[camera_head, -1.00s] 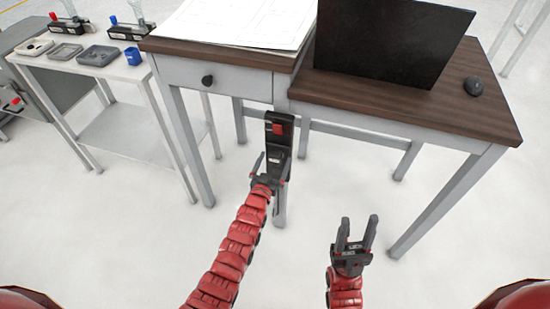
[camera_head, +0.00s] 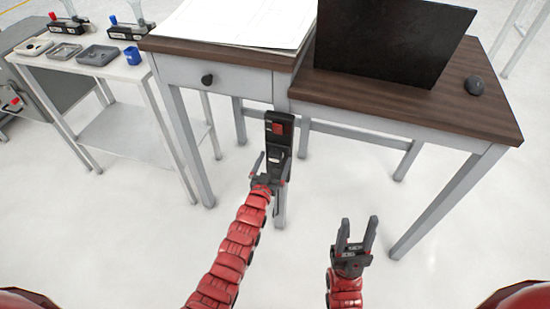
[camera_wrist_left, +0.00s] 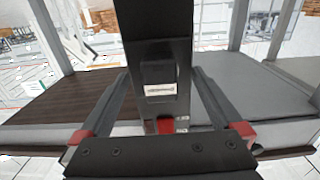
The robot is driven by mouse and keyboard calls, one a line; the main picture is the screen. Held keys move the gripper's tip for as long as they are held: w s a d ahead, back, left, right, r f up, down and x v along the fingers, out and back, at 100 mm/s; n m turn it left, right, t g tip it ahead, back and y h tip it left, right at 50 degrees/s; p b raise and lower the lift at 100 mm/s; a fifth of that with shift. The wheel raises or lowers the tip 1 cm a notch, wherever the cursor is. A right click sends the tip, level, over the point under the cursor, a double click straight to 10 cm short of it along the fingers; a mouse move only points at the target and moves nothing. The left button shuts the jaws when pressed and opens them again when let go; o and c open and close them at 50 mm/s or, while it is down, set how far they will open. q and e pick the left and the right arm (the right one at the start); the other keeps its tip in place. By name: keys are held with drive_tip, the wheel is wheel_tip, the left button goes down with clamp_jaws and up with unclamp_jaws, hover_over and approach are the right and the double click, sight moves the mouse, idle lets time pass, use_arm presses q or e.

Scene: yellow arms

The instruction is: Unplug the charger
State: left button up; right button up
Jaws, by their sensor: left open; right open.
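A black power strip (camera_head: 279,128) with a red switch is fixed upright at the front desk leg. The charger, a small dark block (camera_head: 275,154) with a pale label, sits on the strip below the switch; it also shows in the left wrist view (camera_wrist_left: 160,75). My left gripper (camera_head: 272,163) is open, with one finger on each side of the charger and strip. In the left wrist view gaps show between fingers and charger. Whether the charger is fully seated cannot be told. My right gripper (camera_head: 359,222) is open and empty over the floor, right of the strip.
A drawer with a dark knob (camera_head: 208,80) is left of the strip. A side table (camera_head: 110,72) with trays stands left. The floor around my right gripper is clear.

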sight(274, 162)
use_arm(q)
drive_tip(key=shift+c, duration=0.2)
clamp_jaws()
idle(0.4)
drive_tip(key=shift+p+v, duration=0.65)
drive_tip(key=shift+v, duration=1.65)
drive_tip(key=shift+s+a+p, duration=0.25)
drive_tip(key=shift+s+p, duration=0.2)
drive_tip(key=shift+s, duration=0.15)
